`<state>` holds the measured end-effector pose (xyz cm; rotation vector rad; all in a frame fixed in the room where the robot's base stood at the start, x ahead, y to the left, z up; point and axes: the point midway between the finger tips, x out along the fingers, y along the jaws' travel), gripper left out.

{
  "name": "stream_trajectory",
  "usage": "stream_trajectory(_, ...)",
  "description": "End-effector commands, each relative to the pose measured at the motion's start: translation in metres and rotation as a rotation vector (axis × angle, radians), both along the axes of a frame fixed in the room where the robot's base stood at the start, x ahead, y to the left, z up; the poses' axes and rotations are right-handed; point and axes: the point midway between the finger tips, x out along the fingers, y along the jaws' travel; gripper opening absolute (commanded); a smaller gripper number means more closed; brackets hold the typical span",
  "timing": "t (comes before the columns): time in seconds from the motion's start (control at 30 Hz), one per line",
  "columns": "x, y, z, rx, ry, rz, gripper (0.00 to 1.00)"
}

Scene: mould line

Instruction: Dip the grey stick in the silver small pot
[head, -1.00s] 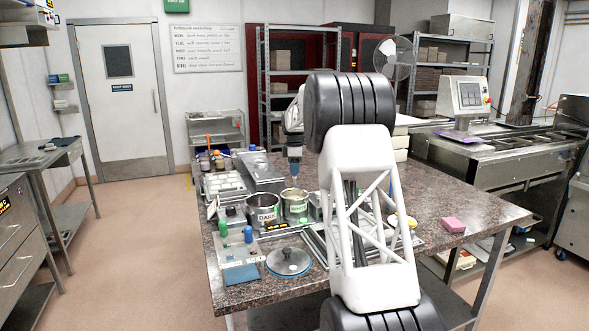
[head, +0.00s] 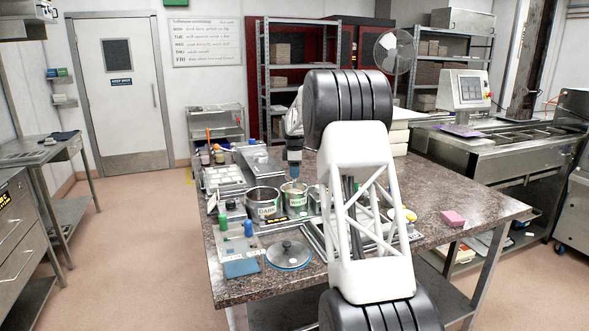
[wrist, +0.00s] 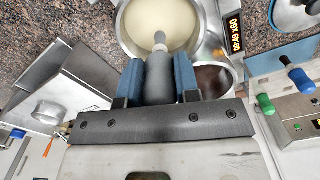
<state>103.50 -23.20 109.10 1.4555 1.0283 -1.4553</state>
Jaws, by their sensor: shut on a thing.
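The silver small pot (head: 294,196) stands on the table with a pale, creamy content, and a label on its front. It also shows at the top of the wrist view (wrist: 124,34). My gripper (wrist: 158,80), with blue finger pads, is shut on the grey stick (wrist: 160,65). The stick's thinner far end lies over the pale content inside the pot's rim; I cannot tell whether it touches the surface. In the head view my gripper (head: 294,172) is just above the pot, pointing down.
A larger pot labelled DARK (head: 263,207) stands directly left of the small pot.

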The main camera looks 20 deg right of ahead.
Motion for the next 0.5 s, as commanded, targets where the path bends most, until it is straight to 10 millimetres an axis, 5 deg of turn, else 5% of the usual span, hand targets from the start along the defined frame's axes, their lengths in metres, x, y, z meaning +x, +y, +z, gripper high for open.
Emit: stream_trajectory(0.5, 0.000, 0.000, -0.026, 0.000, 0.001, 0.000, 0.06)
